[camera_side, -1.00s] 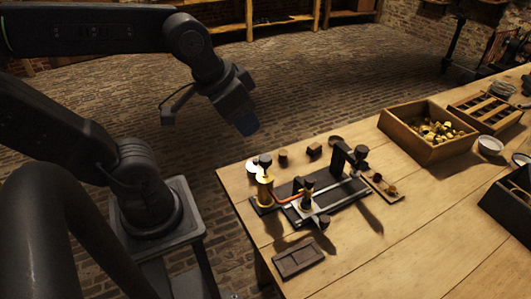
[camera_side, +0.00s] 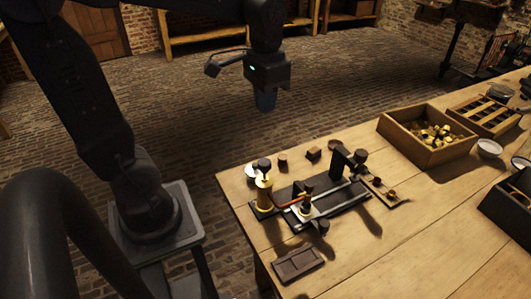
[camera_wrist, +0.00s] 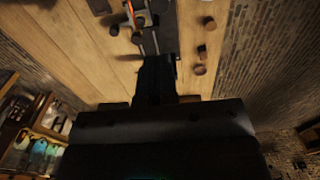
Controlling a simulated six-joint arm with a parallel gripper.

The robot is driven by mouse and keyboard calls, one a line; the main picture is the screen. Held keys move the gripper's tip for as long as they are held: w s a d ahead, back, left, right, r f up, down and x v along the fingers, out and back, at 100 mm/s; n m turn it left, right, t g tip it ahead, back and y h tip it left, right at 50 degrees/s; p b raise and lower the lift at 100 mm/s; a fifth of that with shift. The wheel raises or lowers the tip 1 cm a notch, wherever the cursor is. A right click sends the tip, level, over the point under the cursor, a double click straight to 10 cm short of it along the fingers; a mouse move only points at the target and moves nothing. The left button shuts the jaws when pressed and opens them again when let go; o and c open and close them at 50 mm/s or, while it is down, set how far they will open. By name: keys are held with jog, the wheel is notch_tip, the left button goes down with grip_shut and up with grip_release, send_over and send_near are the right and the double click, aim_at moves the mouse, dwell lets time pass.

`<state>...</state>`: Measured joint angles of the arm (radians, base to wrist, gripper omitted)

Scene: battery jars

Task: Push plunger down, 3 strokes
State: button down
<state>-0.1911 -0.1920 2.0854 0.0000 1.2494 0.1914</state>
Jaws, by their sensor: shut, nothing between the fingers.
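The plunger unit is a brass cylinder (camera_side: 264,195) with a dark round knob (camera_side: 262,164) on top. It stands upright at the left end of a dark rig plate (camera_side: 335,205) on the wooden table. In the side view my gripper (camera_side: 266,102) points down, its fingers together with nothing between them. It hangs well above the knob, apart from it. In the wrist view my gripper (camera_wrist: 155,70) is dark and covers the middle of the picture. Part of the rig (camera_wrist: 148,38) shows beyond it; I cannot make out the plunger there.
A wooden box (camera_side: 430,140) of brass pieces stands at the right, with a slatted tray (camera_side: 485,115) behind and a white bowl (camera_side: 488,148) beside it. Small dark blocks (camera_side: 313,153) lie behind the rig. A dark tray (camera_side: 298,263) lies in front.

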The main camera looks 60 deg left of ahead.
aim_at(265, 162)
jog(key=shift+f, duration=0.1)
notch_tip(265, 162, down, 14)
jog(key=shift+r, duration=0.1)
dwell(0.4)
jog(key=shift+s+f, duration=0.1)
jog(key=shift+f, duration=1.3)
notch_tip(265, 162, up, 14)
jog(key=shift+r, duration=0.25)
